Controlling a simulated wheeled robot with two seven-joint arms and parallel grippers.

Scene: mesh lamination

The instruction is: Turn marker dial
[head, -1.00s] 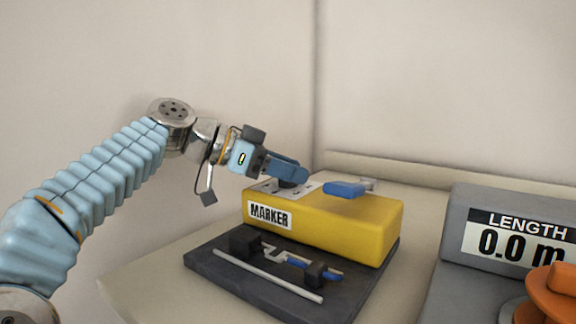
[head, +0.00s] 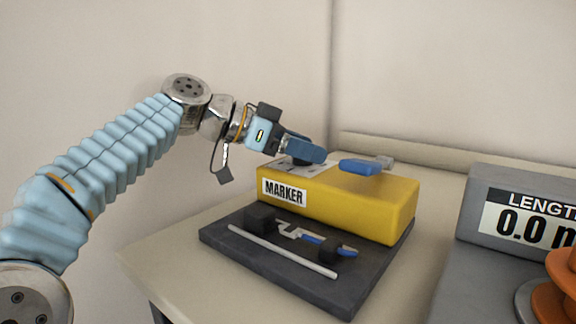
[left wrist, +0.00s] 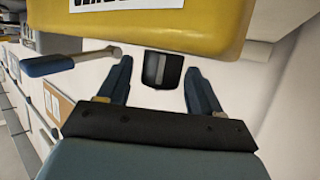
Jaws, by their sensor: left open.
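The yellow marker box (head: 340,203) carries a MARKER label on its front and a pale plate with dark marks on top. My left gripper (head: 312,153) is over that plate. The dark dial (head: 301,162) is mostly hidden beneath the fingers in the head view. In the left wrist view, the dial (left wrist: 161,70) is a dark knob with a light stripe. It lies between the two blue fingers of my left gripper (left wrist: 157,66), with a visible gap on each side. The gripper is open. My right gripper is not in view.
A blue-handled lever (head: 360,167) sits on the box's right rear top, close to the gripper. In front is a dark base (head: 290,265) with a white rod and blocks. A grey LENGTH display (head: 520,215) and an orange part (head: 562,285) stand at the right.

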